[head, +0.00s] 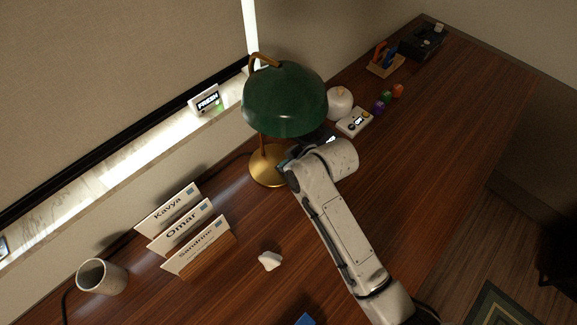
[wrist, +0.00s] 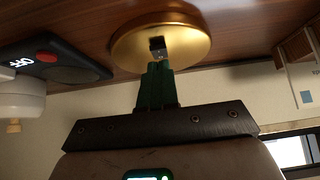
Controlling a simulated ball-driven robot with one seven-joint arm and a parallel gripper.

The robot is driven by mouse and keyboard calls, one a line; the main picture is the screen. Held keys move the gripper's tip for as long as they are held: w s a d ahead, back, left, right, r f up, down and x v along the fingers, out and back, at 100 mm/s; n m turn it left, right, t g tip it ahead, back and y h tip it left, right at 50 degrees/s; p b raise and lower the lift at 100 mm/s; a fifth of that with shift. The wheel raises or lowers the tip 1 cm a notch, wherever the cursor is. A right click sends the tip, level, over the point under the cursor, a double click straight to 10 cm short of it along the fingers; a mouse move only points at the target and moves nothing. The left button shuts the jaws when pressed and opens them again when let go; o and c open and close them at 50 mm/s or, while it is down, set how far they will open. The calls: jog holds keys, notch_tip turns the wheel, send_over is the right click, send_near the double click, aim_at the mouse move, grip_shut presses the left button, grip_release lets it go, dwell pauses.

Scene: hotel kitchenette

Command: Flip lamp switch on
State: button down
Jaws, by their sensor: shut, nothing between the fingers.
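The lamp has a green shade (head: 285,98) and a round gold base (head: 266,170) on the wooden desk. In the wrist view its base (wrist: 190,45) fills the upper middle, with a small dark block (wrist: 157,43), apparently the lamp switch, on it. My gripper (wrist: 156,63) is shut and empty, its dark green fingers together with their tips at or very close to this block. Whether they touch cannot be told. In the head view my arm reaches the base's right side, and my fingertips are largely hidden. The position of the switch cannot be made out.
Name cards (head: 183,232) stand left of the lamp, near a grey cup (head: 101,277). A dark device (wrist: 50,62) with a red button and a lit "OFF" display is close beside the base. The desk's right side is clear.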

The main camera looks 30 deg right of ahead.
jog(key=shift+s+f, duration=0.1)
jog(key=shift+f, duration=0.5)
jog(key=shift+s+d+f, duration=0.1)
jog(key=shift+f, duration=0.3)
jog(key=shift+r, duration=0.1)
jog(key=shift+r+p, duration=0.75)
jog(key=shift+p, duration=0.25)
jog(key=shift+r+p, duration=0.45)
jog(key=shift+r, duration=0.05)
notch_tip(320, 180, up, 4)
jog(key=p, duration=0.3)
jog(key=shift+s+f, duration=0.15)
jog(key=shift+f, duration=0.05)
jog(key=s+d+r+b, duration=0.1)
jog(key=s+d+r, duration=0.1)
jog(key=s+r, duration=0.3)
jog(key=s, duration=0.2)
jog(key=shift+s+d+r, duration=0.25)
jog(key=shift+s+d, duration=0.05)
jog(key=shift+s, duration=0.05)
